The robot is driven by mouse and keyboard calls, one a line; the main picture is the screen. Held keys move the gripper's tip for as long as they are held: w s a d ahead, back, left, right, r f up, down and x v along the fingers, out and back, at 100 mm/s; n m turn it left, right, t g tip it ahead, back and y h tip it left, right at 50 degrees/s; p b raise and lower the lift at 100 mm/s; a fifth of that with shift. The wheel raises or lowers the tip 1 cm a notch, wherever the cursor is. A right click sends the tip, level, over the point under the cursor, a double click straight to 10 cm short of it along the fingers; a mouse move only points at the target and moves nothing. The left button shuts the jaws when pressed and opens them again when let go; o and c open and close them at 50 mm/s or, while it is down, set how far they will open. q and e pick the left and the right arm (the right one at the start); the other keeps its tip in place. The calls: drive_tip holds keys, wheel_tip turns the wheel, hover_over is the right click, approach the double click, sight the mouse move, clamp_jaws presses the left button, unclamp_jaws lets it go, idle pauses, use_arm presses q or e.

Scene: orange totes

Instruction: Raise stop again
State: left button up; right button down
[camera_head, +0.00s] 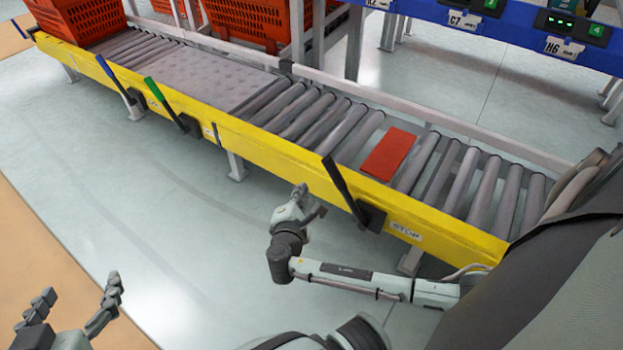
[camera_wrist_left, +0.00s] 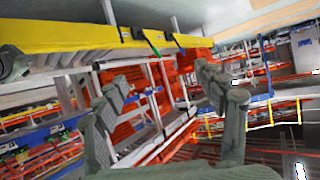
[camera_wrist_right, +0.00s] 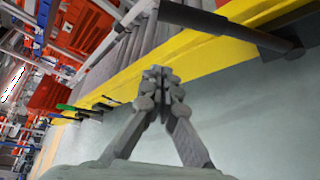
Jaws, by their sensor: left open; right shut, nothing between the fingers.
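The black stop lever (camera_head: 345,190) is on the yellow rail beside a label reading STOP (camera_head: 405,231). It leans up and to the left. A red plate (camera_head: 388,155), apparently the stop, shows among the rollers behind it; I cannot tell whether it stands above them. My right gripper (camera_head: 316,209) is shut and empty, left of the lever's base and outside the rail. In the right wrist view the closed fingertips (camera_wrist_right: 160,76) are apart from the black lever (camera_wrist_right: 232,30). My left gripper (camera_head: 80,293) is open and empty, far from the conveyor.
A green lever (camera_head: 160,95) and a blue lever (camera_head: 115,80) stand further left on the yellow rail (camera_head: 255,145). Orange totes (camera_head: 243,18) are at the back left. A blue rack beam (camera_head: 475,22) runs behind. The floor before the conveyor is clear.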

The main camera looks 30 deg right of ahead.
use_arm(q)
drive_tip(key=w+d+r+t+h+b, duration=0.25)
drive_tip(key=d+r+t, duration=0.2)
drive_tip(key=r, duration=0.35)
drive_tip(key=shift+s+a+f+g+y+p, duration=0.2)
drive_tip(key=shift+a+f+g+p, duration=0.15)
drive_tip(key=shift+f, duration=0.4)
drive_tip(key=shift+s+a+f+g+y+p, duration=0.3)
drive_tip(key=shift+f+g, duration=0.2)
drive_tip(key=shift+f, duration=0.25)
drive_tip(key=shift+s+a+f+g+y+p, duration=0.15)
drive_tip(key=shift+a+f+g+p, duration=0.2)
drive_tip(key=shift+f, duration=0.4)
use_arm(e)
drive_tip(key=w+d, duration=0.4)
drive_tip(key=d, duration=0.4)
drive_tip(key=shift+f, duration=0.25)
